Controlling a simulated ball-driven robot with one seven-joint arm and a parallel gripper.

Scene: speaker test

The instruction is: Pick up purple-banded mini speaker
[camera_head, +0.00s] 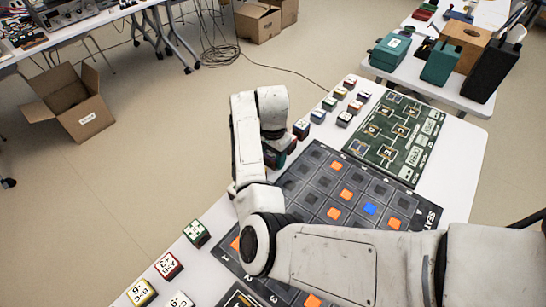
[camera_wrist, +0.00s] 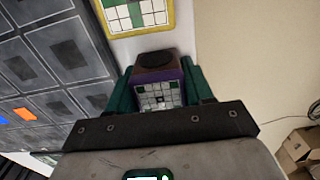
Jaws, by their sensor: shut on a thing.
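The purple-banded mini speaker (camera_wrist: 158,75) is between the green fingers of my gripper (camera_wrist: 160,88) in the wrist view. It is a small block with a dark top, a purple band and a white gridded face. The fingers are shut on its two sides. In the head view my gripper (camera_head: 281,146) is at the table's left edge, mostly behind my wrist. I cannot make out the held speaker there.
A dark grid board (camera_head: 312,177) with orange and blue squares lies right of my gripper. Several small cubes line the table edge, including a green one (camera_head: 196,233) and a dark one (camera_head: 301,129). A green circuit board (camera_head: 412,158) lies behind. An open box (camera_head: 78,112) stands on the floor.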

